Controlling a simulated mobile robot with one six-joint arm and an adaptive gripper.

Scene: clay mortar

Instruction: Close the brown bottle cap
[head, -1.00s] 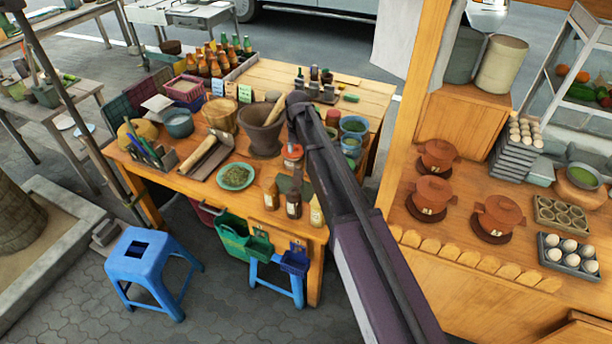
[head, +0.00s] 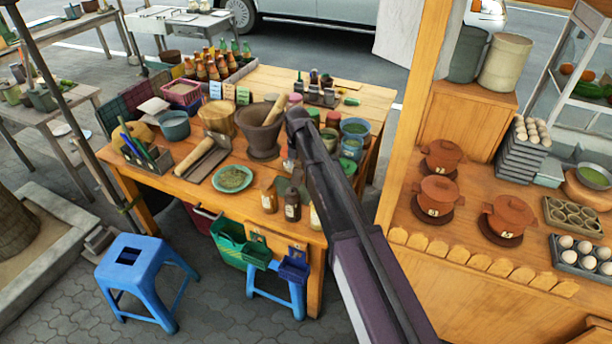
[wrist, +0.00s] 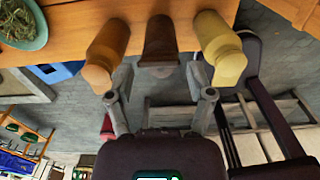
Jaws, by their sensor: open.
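Three bottles stand in a row at the table's front edge: an amber one (head: 269,198), a dark brown one (head: 292,207) and a yellow one (head: 315,216). In the wrist view the dark brown bottle (wrist: 160,38) is in the middle, with the amber bottle (wrist: 106,50) left and the yellow bottle (wrist: 219,45) right. My gripper (wrist: 160,80) is open, its fingers spread on either side of the brown bottle's top end. It appears empty. I cannot tell how the brown cap sits. My arm hides part of this area in the head view.
A green plate of herbs (head: 232,180) and a mortar with pestle (head: 263,140) stand near the bottles. Jars and bowls crowd the table (head: 180,192) beyond my arm. A blue stool (head: 140,262) and green bins (head: 238,243) are in front.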

